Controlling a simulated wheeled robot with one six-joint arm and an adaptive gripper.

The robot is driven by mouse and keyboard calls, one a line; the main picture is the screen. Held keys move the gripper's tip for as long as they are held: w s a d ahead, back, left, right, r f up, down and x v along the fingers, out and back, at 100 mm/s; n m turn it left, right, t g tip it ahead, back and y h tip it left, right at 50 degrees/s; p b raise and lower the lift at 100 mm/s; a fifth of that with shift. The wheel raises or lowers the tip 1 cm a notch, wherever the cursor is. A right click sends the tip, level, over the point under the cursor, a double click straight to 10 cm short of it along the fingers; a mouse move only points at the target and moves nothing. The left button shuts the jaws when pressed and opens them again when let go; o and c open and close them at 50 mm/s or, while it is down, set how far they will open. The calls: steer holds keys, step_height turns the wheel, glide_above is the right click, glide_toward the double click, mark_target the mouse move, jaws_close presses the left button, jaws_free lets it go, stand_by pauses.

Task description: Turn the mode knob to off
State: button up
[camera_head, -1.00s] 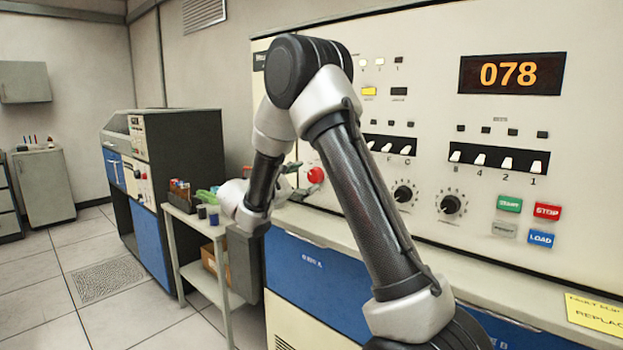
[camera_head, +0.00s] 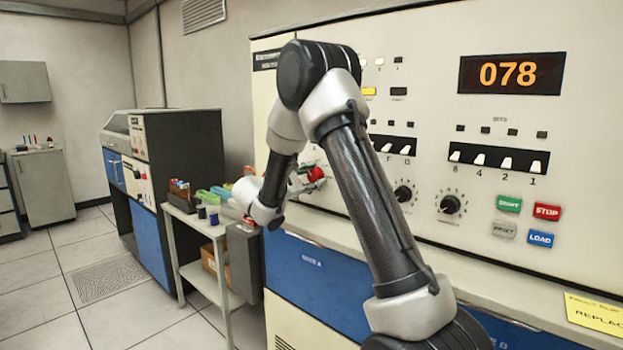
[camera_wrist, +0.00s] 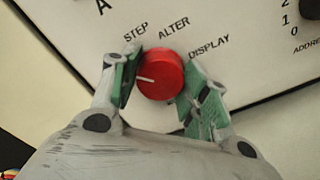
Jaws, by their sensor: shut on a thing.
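The red mode knob (camera_wrist: 161,75) sits on the cream panel and shows between my fingers in the wrist view. Its white pointer line points left in that picture, below the word STEP. The labels STEP, ALTER and DISPLAY are printed around its top; no "off" label is visible, and the area below the knob is hidden by my gripper. My gripper (camera_wrist: 158,88) is shut on the knob, with one green-padded finger on each side. In the head view the knob (camera_head: 316,174) shows just past my fingers.
Black dial knobs (camera_head: 450,204), rows of switches and coloured push buttons (camera_head: 509,203) fill the panel to the right. The display (camera_head: 512,74) reads 078. A ledge (camera_head: 340,232) runs below the panel. A cart (camera_head: 190,219) with small items stands at left.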

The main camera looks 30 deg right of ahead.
steer(key=shift+n, duration=0.3)
steer(key=n, duration=0.4)
steer(key=shift+n, duration=2.2)
steer(key=o, duration=1.1)
steer(key=shift+c, duration=0.2)
steer(key=v, duration=1.2)
